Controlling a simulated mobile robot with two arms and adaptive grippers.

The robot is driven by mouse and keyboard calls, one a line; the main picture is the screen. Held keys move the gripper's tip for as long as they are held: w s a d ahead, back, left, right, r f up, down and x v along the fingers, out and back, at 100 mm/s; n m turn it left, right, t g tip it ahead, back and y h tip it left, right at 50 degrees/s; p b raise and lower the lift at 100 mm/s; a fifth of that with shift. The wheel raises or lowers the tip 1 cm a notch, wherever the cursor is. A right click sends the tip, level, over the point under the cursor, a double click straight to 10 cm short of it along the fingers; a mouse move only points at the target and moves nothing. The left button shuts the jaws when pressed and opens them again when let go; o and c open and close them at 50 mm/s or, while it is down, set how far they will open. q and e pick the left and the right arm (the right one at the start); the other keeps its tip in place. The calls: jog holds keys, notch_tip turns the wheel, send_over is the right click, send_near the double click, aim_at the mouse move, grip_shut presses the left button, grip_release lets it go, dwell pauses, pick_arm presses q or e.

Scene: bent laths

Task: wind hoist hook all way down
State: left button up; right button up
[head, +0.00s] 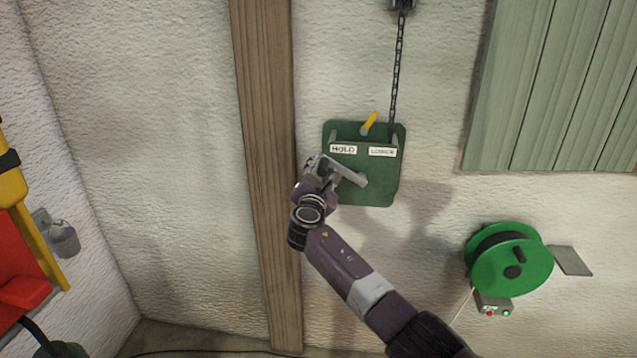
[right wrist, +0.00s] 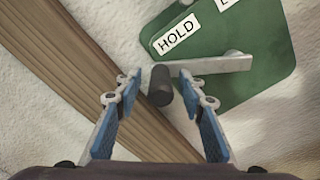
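The green hoist plate (head: 385,189) is on the wall with HOLD and LOWER labels. Its yellow lever (head: 369,122) leans up and right, toward the LOWER side. The grey crank arm (head: 352,177) points up-left from its hub. A chain (head: 398,70) runs up from the plate. The hook is not in view. My right gripper (head: 322,170) is at the crank's outer end. In the right wrist view its blue-padded fingers (right wrist: 160,88) are apart, with the dark crank knob (right wrist: 161,86) between their tips and gaps on both sides. My left gripper is not in view.
A wooden post (head: 265,150) stands just left of the plate. A green reel (head: 509,260) hangs at lower right, above a small box with red and green buttons (head: 493,310). Green boards (head: 555,85) cover the upper right. Red and yellow equipment (head: 25,240) stands at far left.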

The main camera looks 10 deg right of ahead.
jog(key=v, duration=1.1)
